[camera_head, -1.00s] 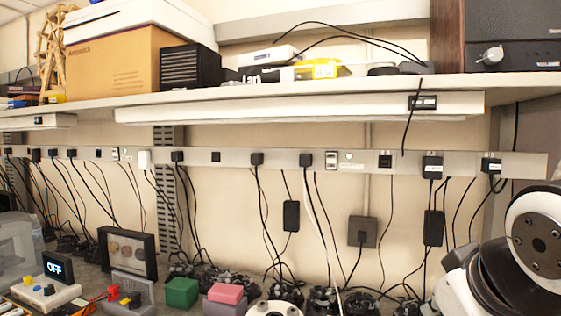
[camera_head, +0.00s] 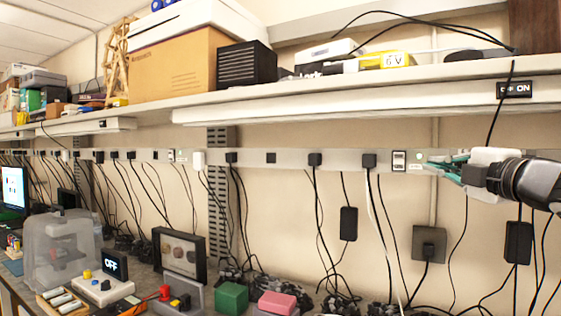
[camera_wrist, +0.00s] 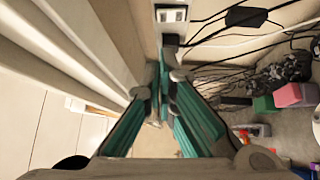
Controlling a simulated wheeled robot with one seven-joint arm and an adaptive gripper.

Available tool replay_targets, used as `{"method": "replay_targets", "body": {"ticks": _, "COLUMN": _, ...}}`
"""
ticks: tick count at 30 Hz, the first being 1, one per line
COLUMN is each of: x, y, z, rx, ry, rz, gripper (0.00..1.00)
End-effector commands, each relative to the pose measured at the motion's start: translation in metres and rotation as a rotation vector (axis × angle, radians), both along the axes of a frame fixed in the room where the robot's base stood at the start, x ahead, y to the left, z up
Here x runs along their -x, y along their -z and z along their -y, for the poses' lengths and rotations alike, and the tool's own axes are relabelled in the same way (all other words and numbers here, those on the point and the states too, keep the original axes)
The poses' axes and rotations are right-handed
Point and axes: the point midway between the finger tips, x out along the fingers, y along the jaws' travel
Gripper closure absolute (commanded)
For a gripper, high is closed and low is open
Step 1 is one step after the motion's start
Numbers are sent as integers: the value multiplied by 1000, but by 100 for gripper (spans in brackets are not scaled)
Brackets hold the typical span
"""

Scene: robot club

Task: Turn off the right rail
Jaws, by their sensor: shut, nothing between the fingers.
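The right rail (camera_head: 286,158) is a long grey power strip on the wall under the shelf, with several black plugs in it. Its switch (camera_head: 399,161) is a small black-and-white plate, with a small green light (camera_head: 419,155) just right of it. My gripper (camera_head: 429,164) has teal fingers, shut and empty, at the rail just right of the switch, near the light. I cannot tell whether they touch the rail. In the wrist view, the gripper (camera_wrist: 162,66) points towards the switch plate (camera_wrist: 172,15). The left rail (camera_head: 140,156) has a similar switch (camera_head: 171,155).
Cables hang below the rail. The shelf (camera_head: 330,92) with a light bar (camera_head: 340,108) runs above. A grey wall box (camera_head: 429,240) sits below my gripper.

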Motion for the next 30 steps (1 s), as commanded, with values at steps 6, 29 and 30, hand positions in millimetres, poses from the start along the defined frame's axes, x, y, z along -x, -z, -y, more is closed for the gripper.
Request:
{"method": "replay_targets", "body": {"ticks": 6, "x": -2, "y": 5, "z": -2, "rx": 74, "ry": -63, "rz": 9, "gripper": 100}}
{"method": "replay_targets", "body": {"ticks": 29, "x": -57, "y": 1, "z": -15, "rx": 75, "ry": -69, "rz": 8, "gripper": 100}}
{"method": "replay_targets", "body": {"ticks": 30, "x": -65, "y": -1, "z": -16, "rx": 76, "ry": -69, "rz": 9, "gripper": 100}}
